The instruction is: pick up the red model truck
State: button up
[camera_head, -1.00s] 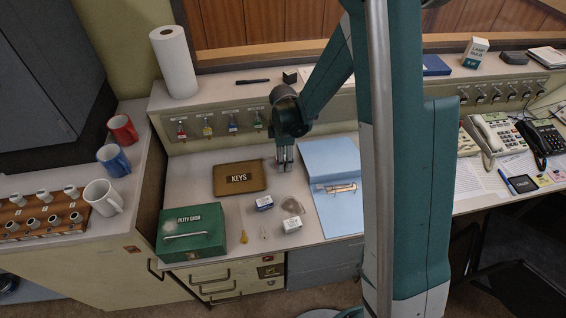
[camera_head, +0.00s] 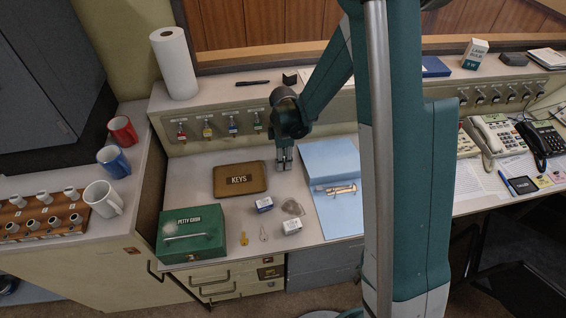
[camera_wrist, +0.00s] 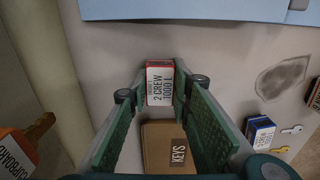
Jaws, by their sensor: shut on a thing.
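My gripper (camera_head: 284,164) is low over the desk, between the brown KEYS case (camera_head: 240,178) and the blue folder (camera_head: 330,165). In the wrist view my gripper (camera_wrist: 160,92) has its two green fingers shut on a small red-and-white box (camera_wrist: 160,84) with dark printed lettering. The box's red shows along its edges. I see no clear truck shape in either view; the held thing's far sides are hidden. In the head view the fingers hide it. I cannot tell whether it touches the desk.
A blue-and-white box (camera_head: 264,204), a white box (camera_head: 292,226) and a grey patch (camera_head: 293,207) are near the front. The green PETTY CASH box (camera_head: 191,236) stands front left. Hanging keys (camera_head: 207,127) line the panel behind. Telephones (camera_head: 498,134) stand at right.

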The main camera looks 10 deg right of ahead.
jog(key=shift+r, duration=0.1)
jog(key=shift+r+p, duration=0.95)
jog(key=shift+r, duration=4)
